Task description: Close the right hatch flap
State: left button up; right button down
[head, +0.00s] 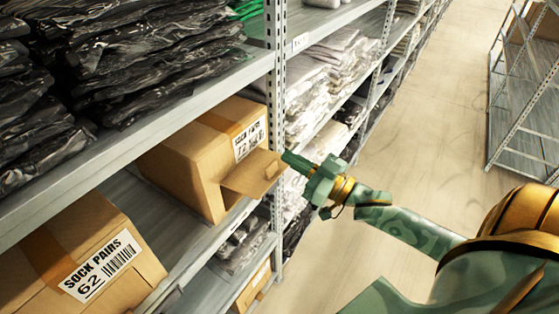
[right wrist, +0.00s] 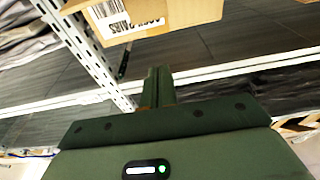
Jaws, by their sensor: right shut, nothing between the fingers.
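A brown cardboard box (head: 185,165) labelled "SOCK PAIRS" sits on the middle shelf in the head view. Its hatch flap (head: 250,175) sticks out from the front face, below the label, and stands open. My green right gripper (head: 287,157) is just right of the flap's outer edge; I cannot tell whether it touches. In the right wrist view, its fingers (right wrist: 157,86) are together and empty, and the labelled box (right wrist: 165,17) is beyond them at the top. My left gripper is in neither view.
A metal shelf post (head: 276,75) rises beside the box. A second box (head: 85,260), labelled "SOCK PAIRS 62", sits at lower left. Black bagged garments (head: 120,60) fill the shelf above. The aisle floor (head: 430,100) is clear up to a rack (head: 525,100) at right.

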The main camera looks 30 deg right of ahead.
aim_at(279, 165)
jog(key=x, duration=0.4)
jog(key=shift+w+d, duration=0.1)
jog(key=shift+w, duration=0.05)
notch_tip(279, 165, down, 3)
jog(key=shift+f, duration=0.1)
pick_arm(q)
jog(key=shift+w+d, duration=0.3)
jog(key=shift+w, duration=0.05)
pick_arm(e)
jog(key=shift+f, duration=0.45)
